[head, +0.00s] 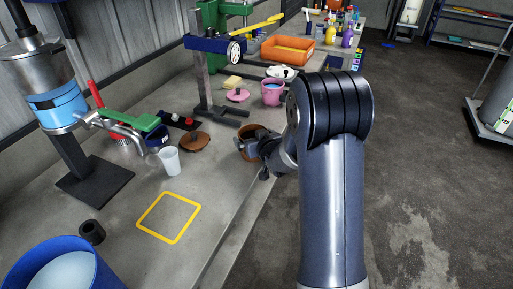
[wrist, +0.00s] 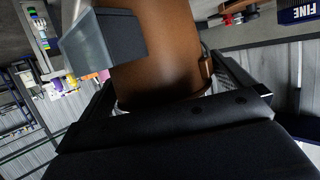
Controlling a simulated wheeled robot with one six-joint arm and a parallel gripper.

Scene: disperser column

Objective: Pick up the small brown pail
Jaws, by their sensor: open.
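The small brown pail (head: 246,133) stands near the bench's right edge in the head view, partly hidden by my gripper (head: 262,153). In the wrist view the brown pail (wrist: 165,62) fills the upper middle, tilted in the picture. My gripper (wrist: 168,60) is open, with one dark finger in front of the pail's left side and the other finger by its right side. The pail's wall lies between the fingers. I cannot tell whether either finger touches it.
A brown lid (head: 195,141), a white cup (head: 169,161) and a yellow square outline (head: 168,218) lie to the left on the bench. A pink pail (head: 272,93) and a green-and-grey press (head: 207,75) stand behind. A large blue bucket (head: 60,268) is at front left.

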